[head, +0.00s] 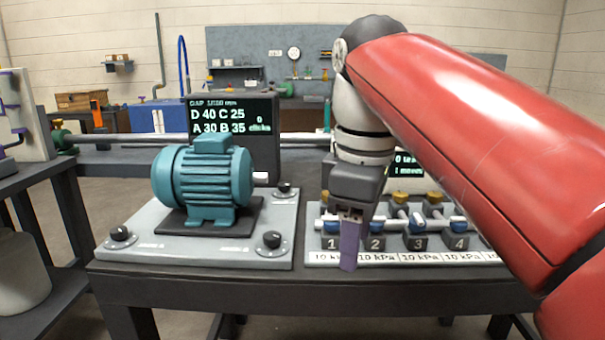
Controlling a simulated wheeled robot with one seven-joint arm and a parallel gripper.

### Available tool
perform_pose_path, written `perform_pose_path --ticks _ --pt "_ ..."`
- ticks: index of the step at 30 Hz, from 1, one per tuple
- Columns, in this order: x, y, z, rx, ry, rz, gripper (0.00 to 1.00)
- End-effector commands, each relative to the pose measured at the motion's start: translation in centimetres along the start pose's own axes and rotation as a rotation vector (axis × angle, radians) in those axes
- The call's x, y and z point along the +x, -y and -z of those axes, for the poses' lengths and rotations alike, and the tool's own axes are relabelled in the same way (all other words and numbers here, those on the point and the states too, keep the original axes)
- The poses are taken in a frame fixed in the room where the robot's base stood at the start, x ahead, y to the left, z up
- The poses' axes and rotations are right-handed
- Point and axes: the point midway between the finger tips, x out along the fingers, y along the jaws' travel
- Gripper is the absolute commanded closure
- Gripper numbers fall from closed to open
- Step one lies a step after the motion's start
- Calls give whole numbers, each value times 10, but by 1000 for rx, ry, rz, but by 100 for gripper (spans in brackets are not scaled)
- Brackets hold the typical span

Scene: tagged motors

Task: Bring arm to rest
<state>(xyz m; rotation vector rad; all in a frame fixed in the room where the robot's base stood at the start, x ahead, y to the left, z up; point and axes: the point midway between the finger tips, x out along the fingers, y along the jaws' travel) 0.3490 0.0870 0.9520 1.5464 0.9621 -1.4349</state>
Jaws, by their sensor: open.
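My red arm (460,130) reaches in from the right side of the head view and bends down at its wrist (362,130). My gripper (349,262) points downward over the front left part of the numbered valve panel, in front of blocks 1 and 2. It is open, with no object visible in it. Its fingers show as one purple-grey strip, so the gap between them is hidden. I cannot tell whether the fingertips touch the panel.
A teal motor (203,180) stands left of my gripper on a grey plate (150,240) with black knobs. A screen (232,122) stands behind it. The valve panel (318,258) and its display (407,165) are partly hidden by my arm. The dark table's front edge (250,280) is near.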

Motion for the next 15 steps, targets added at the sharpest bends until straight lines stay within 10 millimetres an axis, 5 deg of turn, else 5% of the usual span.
perform_pose_path --ticks 8,15 --pt "40 4 -26 260 -53 -75 50" --pt "113 18 -69 662 -169 -175 50"
